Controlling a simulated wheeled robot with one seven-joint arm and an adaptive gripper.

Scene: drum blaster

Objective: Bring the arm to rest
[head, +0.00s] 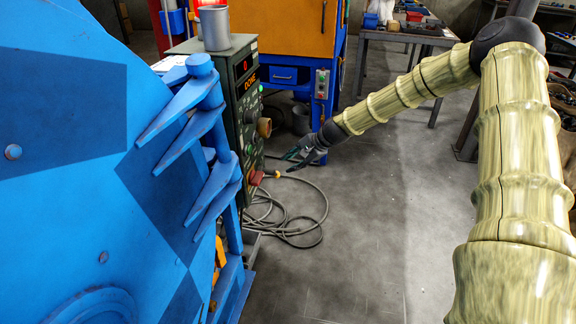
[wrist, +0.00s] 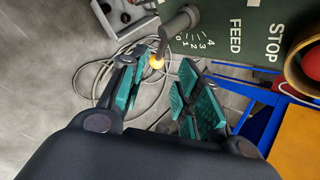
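My arm reaches in from the right of the head view, in pale ribbed sleeves. My gripper (head: 304,156) hangs at its end, in front of the control box (head: 246,100) and over the floor. In the wrist view my gripper (wrist: 160,96) is open, with teal-padded fingers apart and nothing between them. The panel (wrist: 262,25) beyond the fingers carries the words FEED and STOP. A grey knob (wrist: 181,20) sits by a numbered scale, close to the fingertips. Whether anything touches the fingers I cannot tell.
A large blue drum machine (head: 70,180) with hinge arms fills the left. The box has a red display and orange lettering; a grey cylinder (head: 215,28) stands on it. Cable loops (head: 300,225) lie on the floor. An orange-and-blue cabinet (head: 290,35) stands behind. Floor right of the cable is clear.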

